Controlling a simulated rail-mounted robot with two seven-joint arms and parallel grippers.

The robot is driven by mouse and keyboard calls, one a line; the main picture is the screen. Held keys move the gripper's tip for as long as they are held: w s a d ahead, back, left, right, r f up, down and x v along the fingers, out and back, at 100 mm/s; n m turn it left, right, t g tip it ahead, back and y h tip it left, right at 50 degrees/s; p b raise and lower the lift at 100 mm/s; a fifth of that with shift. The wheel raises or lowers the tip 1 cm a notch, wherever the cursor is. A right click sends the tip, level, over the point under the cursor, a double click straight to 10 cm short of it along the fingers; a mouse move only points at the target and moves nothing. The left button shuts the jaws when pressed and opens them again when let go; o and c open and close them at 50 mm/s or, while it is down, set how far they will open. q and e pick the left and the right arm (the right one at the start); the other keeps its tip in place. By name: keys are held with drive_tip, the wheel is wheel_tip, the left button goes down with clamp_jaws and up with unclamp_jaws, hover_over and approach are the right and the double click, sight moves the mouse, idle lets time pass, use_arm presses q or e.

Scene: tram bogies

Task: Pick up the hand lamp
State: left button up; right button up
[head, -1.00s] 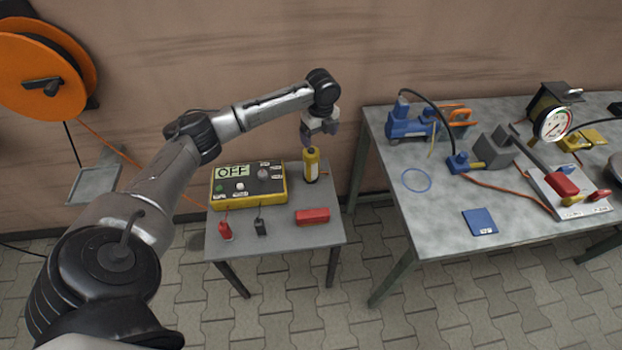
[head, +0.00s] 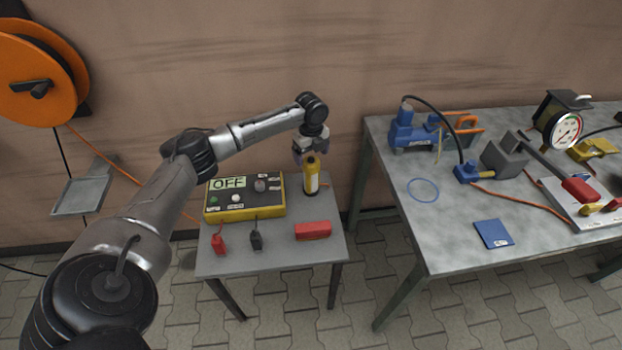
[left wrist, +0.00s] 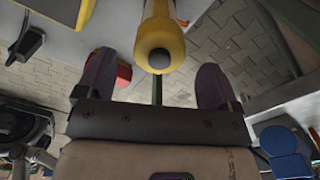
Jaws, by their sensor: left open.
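The hand lamp appears to be the yellow, upright cylinder (head: 311,181) with a pale label, at the back right of the small grey table (head: 272,258). My left gripper (head: 310,157) is open at the lamp's top end. In the left wrist view the lamp's yellow end with a dark round cap (left wrist: 160,45) shows between the two spread fingers of my left gripper (left wrist: 154,72), with space on both sides. I cannot tell whether a finger touches it. My right gripper is not in view.
A yellow control box (head: 245,199) reading OFF stands left of the lamp. A red block (head: 313,231), a red tag-like piece (head: 219,242) and a black one (head: 256,240) lie in front. A larger workbench (head: 450,225) with tools stands to the right, across a gap.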

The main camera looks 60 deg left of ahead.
sight(311, 159)
use_arm(q)
drive_tip(key=shift+d+f+b, duration=0.1)
drive_tip(key=shift+f+b, duration=1.5)
drive_tip(key=shift+f, duration=1.1)
drive_tip(key=shift+r, duration=0.1)
drive_tip(key=shift+c, duration=0.6)
drive_tip(key=c, duration=1.3)
drive_tip(key=shift+r, duration=0.1)
